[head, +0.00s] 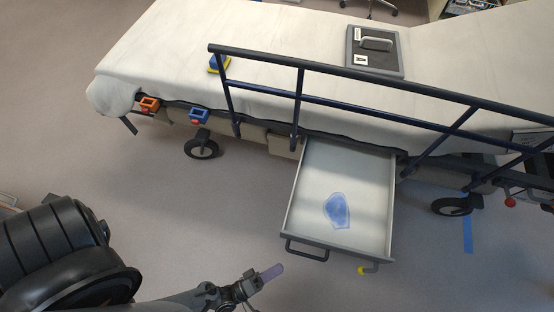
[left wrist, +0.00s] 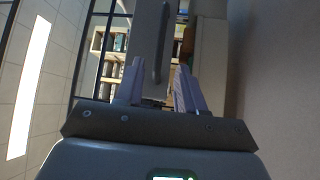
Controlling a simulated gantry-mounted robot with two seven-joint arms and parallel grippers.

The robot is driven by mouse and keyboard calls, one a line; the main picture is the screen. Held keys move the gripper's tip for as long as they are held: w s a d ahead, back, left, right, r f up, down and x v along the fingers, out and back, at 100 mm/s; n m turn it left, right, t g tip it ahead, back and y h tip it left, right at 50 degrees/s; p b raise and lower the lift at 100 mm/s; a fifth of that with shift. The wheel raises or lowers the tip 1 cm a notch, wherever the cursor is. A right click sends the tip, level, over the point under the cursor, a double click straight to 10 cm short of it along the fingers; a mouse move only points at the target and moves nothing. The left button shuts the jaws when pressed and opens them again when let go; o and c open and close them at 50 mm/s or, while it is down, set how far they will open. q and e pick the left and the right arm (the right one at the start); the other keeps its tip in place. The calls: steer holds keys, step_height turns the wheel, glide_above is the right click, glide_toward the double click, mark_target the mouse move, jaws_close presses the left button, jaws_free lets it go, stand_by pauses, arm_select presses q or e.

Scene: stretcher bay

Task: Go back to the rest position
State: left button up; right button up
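My left gripper (head: 264,277) is at the bottom of the head view, in front of and left of the open drawer, apart from it and over the floor. In the left wrist view its two pale purple fingers (left wrist: 158,88) stand apart with nothing held between them. My right gripper is in neither view.
The open drawer (head: 304,206) sticks out from under the stretcher (head: 250,32) and holds a blue, clear-edged item (head: 337,210). A dark rail (head: 340,72) runs along the stretcher's near side. A black panel with a handle (head: 374,50) lies on top.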

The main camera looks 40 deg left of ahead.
arm_select(q)
steer(key=w+a+r+m+g+y+p, duration=0.15)
steer(key=w+a+r+m+p, duration=0.3)
steer(key=r, duration=0.75)
steer(key=w+a+r+m+g+p, duration=0.1)
steer(key=w+r+m+g+p, duration=0.2)
steer(key=w+r+p, duration=0.6)
steer(key=w+a+r+m+g+p, duration=0.3)
steer(key=r+m, duration=0.1)
steer(key=r, duration=1)
steer(key=s+a+r+m+g+y, duration=0.1)
steer(key=s+a+m+g+y, duration=0.15)
steer(key=s+g, duration=0.2)
steer(key=s+a+r+m+g+y, duration=0.1)
steer(key=s+a+g, duration=0.2)
steer(key=s, duration=0.3)
step_height(320, 180, up, 38)
steer(key=p, duration=3.7)
steer(key=shift+f+p, duration=0.2)
steer(key=shift+p, duration=0.2)
